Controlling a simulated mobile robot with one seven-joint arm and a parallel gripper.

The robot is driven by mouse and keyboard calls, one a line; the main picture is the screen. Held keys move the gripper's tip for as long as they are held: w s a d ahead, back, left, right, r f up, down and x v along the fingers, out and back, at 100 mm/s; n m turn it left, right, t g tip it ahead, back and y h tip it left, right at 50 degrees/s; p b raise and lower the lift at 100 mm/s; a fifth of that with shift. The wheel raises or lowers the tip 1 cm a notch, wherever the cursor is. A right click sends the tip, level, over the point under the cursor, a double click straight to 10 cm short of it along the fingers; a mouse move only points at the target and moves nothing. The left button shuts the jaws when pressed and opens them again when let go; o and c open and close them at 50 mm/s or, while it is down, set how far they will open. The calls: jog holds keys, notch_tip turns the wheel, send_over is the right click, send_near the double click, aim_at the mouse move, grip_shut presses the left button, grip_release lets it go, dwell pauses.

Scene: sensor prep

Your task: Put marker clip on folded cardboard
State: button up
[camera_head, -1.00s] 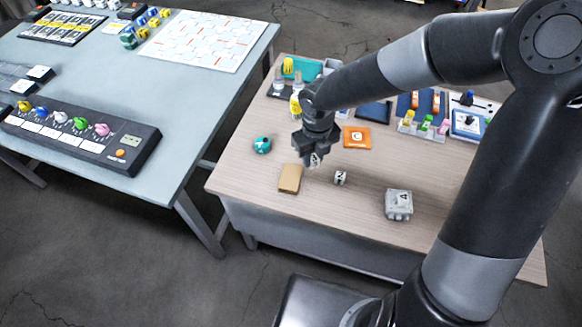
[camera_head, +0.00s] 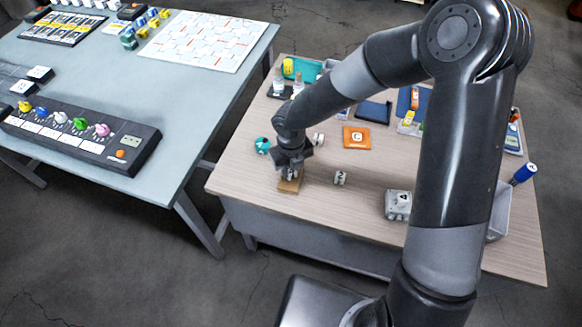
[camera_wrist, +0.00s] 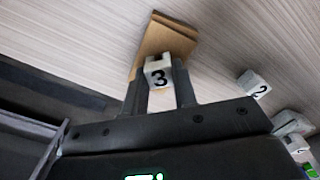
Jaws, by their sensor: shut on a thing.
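The folded cardboard (camera_head: 289,186) is a small tan slab near the front left of the wooden table; it also shows in the wrist view (camera_wrist: 160,36). My gripper (camera_head: 291,175) is over it and covers part of it. In the wrist view my gripper (camera_wrist: 160,84) is shut on a white marker clip (camera_wrist: 158,72) with a black 3. The clip overlaps the cardboard in that view. Whether it touches the cardboard I cannot tell.
A white clip marked 2 (camera_head: 340,178) stands to the right, with a grey block (camera_head: 397,204) beyond it. A teal round object (camera_head: 262,145) lies at the left. Another small white piece (camera_head: 318,139) and an orange square (camera_head: 356,137) lie behind.

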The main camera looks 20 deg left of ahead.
aim_at(291, 170)
jog(key=shift+f, duration=0.1)
jog(key=o, duration=1)
jog(key=shift+c, duration=0.2)
notch_tip(291, 170, up, 12)
